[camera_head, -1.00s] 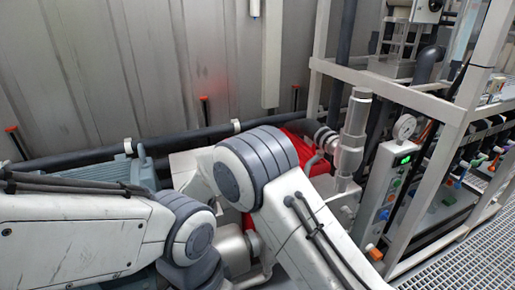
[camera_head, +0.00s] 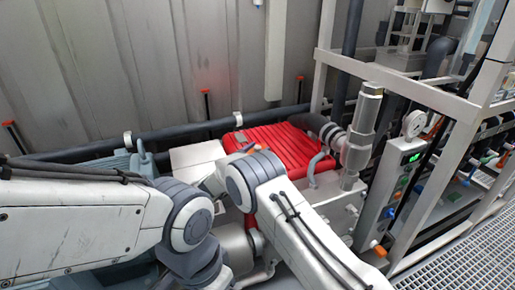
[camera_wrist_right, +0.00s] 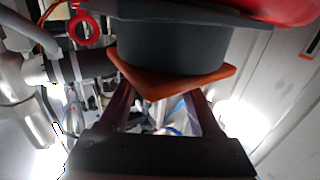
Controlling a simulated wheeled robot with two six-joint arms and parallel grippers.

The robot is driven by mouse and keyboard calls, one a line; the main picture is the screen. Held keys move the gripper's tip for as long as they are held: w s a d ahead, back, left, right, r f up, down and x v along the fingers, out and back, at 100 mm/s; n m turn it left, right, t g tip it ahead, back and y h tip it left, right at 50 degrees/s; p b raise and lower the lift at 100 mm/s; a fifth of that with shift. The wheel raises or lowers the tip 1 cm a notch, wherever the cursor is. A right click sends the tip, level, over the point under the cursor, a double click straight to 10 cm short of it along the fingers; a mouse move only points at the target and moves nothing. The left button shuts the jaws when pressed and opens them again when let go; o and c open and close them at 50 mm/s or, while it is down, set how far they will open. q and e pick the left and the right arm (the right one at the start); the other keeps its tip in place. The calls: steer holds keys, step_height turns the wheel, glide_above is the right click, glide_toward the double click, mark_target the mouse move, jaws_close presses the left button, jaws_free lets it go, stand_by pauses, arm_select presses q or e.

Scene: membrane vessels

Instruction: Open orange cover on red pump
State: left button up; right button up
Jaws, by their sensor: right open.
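The red pump (camera_head: 290,143) stands by the back wall in the head view, its ribbed top clear and its lower front partly behind my right arm. In the right wrist view its red edge (camera_wrist_right: 285,9) shows at the top. There an orange cover (camera_wrist_right: 172,81) with a pointed edge sits against a dark grey cylinder (camera_wrist_right: 175,45). My right gripper (camera_wrist_right: 158,103) is open, its two fingers reaching toward the orange cover. The cover hides the fingertips, so I cannot tell if they touch it. My left gripper is not in view.
A grey valve column (camera_head: 361,130) and a panel with a gauge (camera_head: 413,124) stand right of the pump. A white metal frame (camera_head: 455,130) is further right. A dark pipe (camera_head: 185,133) runs along the wall. Grating (camera_head: 450,240) lies clear at lower right.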

steer(key=shift+w+d, duration=0.15)
steer(key=shift+w, duration=0.1)
jaws_close()
stand_by(1.4)
